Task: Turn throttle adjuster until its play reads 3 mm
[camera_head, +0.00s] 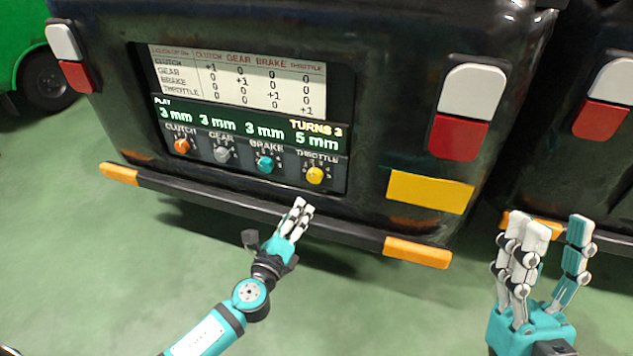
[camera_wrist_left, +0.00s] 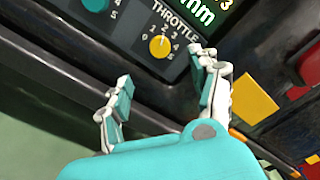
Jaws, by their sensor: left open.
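The yellow throttle adjuster (camera_head: 315,175) is at the right end of the knob row on the vehicle's rear panel (camera_head: 340,165). It also shows in the left wrist view (camera_wrist_left: 159,46), with a numbered dial around it. The green display (camera_head: 317,140) reads 5 mm for throttle and 3 mm for clutch, gear and brake, with "TURNS 3". My left gripper (camera_head: 302,207) is just below the throttle adjuster, apart from it. In the left wrist view its fingers (camera_wrist_left: 160,75) are spread and empty. My right gripper (camera_head: 545,230) is at the lower right, fingers apart and empty.
The orange clutch (camera_head: 182,146), grey gear (camera_head: 222,154) and teal brake (camera_head: 265,164) knobs sit left of the throttle adjuster. A bumper bar (camera_head: 240,207) with orange ends runs below the panel. A chart (camera_head: 240,80) is above. Open green floor lies in front.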

